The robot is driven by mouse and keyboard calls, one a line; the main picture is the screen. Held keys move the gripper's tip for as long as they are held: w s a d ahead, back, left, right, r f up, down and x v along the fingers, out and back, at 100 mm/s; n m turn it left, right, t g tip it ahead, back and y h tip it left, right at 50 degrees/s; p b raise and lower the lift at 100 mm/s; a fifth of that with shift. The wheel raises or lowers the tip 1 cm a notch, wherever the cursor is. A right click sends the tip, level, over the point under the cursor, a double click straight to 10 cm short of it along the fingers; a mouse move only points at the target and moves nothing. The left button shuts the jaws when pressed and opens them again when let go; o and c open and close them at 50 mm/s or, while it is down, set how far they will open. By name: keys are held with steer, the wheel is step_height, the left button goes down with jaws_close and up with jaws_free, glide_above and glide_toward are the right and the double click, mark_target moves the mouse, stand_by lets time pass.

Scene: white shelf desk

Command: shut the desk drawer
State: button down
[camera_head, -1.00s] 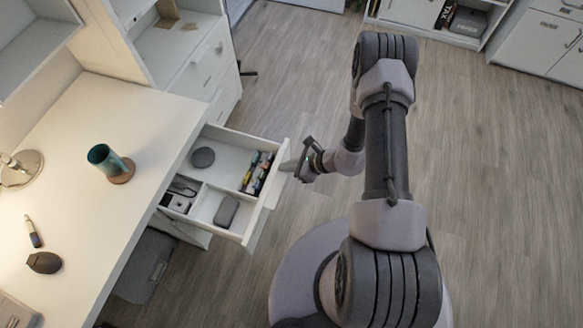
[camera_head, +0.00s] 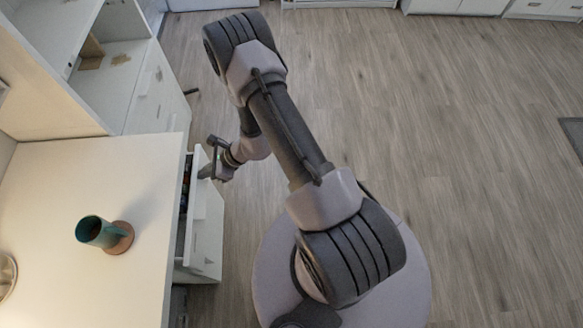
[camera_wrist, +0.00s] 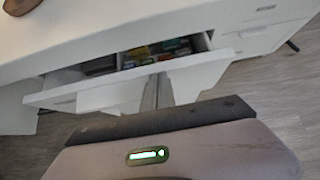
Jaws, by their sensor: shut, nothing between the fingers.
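The white desk drawer (camera_head: 208,205) sticks out a little from under the right edge of the desk (camera_head: 120,165) in the head view. Only a narrow strip of its inside shows there. In the wrist view the drawer (camera_wrist: 210,68) is partly open, with dark and coloured items in its compartments. My gripper (camera_head: 206,172) is shut and empty at the drawer's front panel. In the wrist view the shut fingers (camera_wrist: 157,90) reach the drawer front; whether they touch it I cannot tell exactly.
A teal cup (camera_head: 92,231) stands by a round brown coaster (camera_head: 120,238) on the desk. A white shelf cabinet (camera_head: 150,95) stands beyond the desk. The wooden floor (camera_head: 450,150) to the right is clear.

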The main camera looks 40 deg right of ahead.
mark_target(192, 175)
steer(key=w+a, duration=0.2)
steer(key=a, duration=0.1)
steer(key=shift+w+a+b, duration=0.3)
steer(key=shift+w, duration=0.1)
steer(key=shift+a+r, duration=0.1)
steer(key=shift+w, duration=0.1)
